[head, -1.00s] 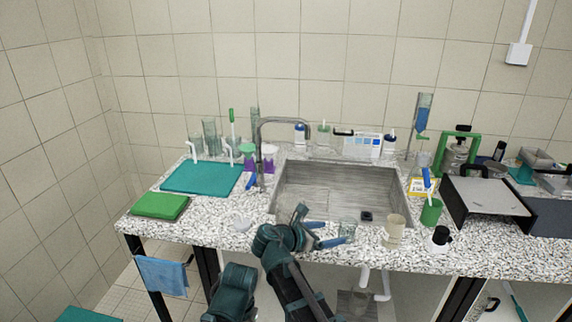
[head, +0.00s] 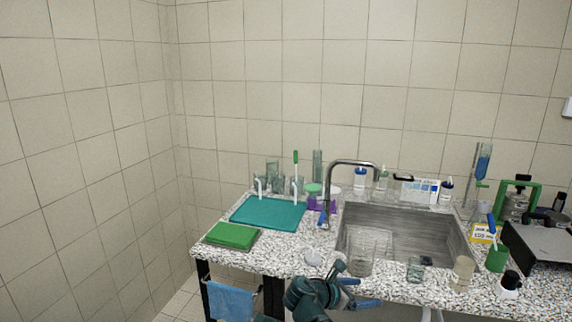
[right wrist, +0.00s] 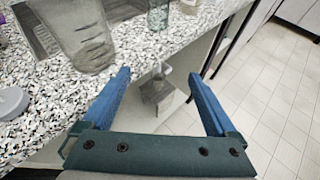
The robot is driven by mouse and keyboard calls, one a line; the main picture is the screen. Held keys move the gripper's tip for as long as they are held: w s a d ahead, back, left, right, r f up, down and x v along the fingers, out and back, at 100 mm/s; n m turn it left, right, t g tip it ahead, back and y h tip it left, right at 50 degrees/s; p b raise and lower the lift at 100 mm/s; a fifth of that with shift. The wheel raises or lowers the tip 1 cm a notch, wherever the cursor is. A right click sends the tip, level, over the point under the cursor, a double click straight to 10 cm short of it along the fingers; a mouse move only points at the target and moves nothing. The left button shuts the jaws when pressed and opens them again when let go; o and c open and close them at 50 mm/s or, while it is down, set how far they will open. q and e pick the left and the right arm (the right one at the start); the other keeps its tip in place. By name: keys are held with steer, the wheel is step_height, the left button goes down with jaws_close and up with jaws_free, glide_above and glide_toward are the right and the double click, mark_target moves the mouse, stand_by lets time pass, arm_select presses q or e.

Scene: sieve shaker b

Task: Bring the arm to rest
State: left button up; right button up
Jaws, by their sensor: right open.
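My right gripper (head: 368,292) is at the bottom of the head view, at the front edge of the speckled counter (head: 285,258). Its blue fingers are spread apart. In the right wrist view my right gripper (right wrist: 160,75) is open with nothing between its fingers, which point past the counter edge above the floor. A large clear beaker (head: 360,258) stands on the counter just beyond the gripper, apart from it; it also shows in the right wrist view (right wrist: 78,35). My left gripper is not in view.
A small glass jar (head: 415,270) and a beige cup (head: 462,272) stand along the front edge. A white dish (head: 313,258) lies left of the beaker. The sink (head: 440,240) and faucet (head: 331,185) are behind. A blue towel (head: 230,302) hangs at the left.

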steer(key=s+d+f+m+g+y, duration=0.2)
steer(key=s+f+m+g+y, duration=0.2)
steer(key=s+f+m+y, duration=0.5)
arm_select(q)
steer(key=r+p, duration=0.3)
steer(key=p, duration=0.1)
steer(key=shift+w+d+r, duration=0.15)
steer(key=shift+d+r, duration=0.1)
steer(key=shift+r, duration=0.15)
arm_select(e)
steer(key=s+a+m+g, duration=0.1)
steer(key=s+a+m, duration=0.4)
steer(key=a, duration=0.3)
steer(key=s+a+m+g+y, duration=0.1)
steer(key=s+a+m, duration=0.4)
steer(key=a, duration=0.3)
steer(key=shift+s+a, duration=0.25)
steer(key=shift+s, duration=0.25)
